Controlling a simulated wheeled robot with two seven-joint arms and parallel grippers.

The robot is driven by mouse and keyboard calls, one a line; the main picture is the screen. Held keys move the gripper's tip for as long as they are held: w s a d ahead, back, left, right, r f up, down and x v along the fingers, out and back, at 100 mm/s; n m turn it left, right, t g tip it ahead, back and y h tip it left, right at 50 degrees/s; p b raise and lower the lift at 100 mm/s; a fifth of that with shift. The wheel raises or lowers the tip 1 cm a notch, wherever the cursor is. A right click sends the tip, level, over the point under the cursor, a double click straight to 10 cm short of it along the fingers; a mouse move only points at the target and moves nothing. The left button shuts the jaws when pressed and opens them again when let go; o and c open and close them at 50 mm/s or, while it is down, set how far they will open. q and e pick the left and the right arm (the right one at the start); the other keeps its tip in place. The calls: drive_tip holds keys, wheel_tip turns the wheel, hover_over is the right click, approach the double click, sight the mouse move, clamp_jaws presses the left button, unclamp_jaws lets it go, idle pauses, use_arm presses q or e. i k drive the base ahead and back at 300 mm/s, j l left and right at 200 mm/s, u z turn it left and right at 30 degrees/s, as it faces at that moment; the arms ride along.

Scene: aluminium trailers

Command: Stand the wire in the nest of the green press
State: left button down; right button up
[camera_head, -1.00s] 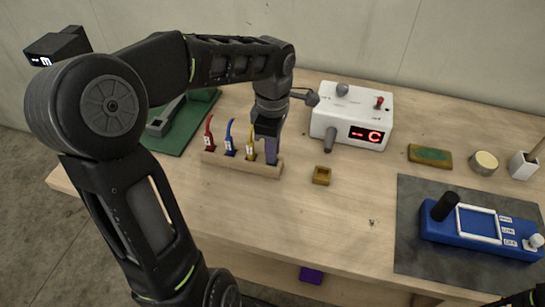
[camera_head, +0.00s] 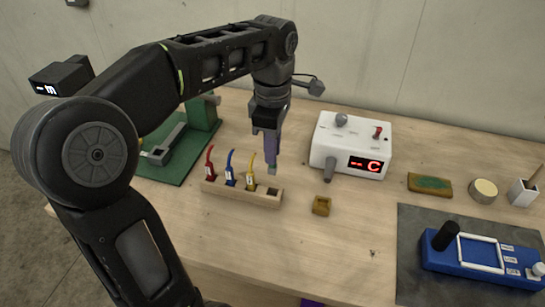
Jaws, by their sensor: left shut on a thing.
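My left gripper (camera_head: 270,146) points down, shut on a wire (camera_head: 272,169); only a small grey-green end of it shows below the fingertips. It hangs above the wooden rack (camera_head: 228,197), over the empty right-hand slot. A red wire (camera_head: 210,164), a blue wire (camera_head: 230,168) and a yellow wire (camera_head: 251,170) stand upright in the other slots. The green press (camera_head: 203,113) stands at the back left, partly behind my left arm; its nest cannot be made out. My right gripper is out of view.
A white box with a red display (camera_head: 350,146) and a small brown block (camera_head: 321,206) are to the right. Farther right are a sponge (camera_head: 430,185), a round tin (camera_head: 484,191) and a blue device (camera_head: 480,255).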

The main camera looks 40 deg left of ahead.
sight(161, 159)
drive_tip(key=k+l, duration=0.25)
drive_tip(key=k, duration=0.2)
drive_tip(key=k+l, duration=0.25)
drive_tip(key=k, duration=0.2)
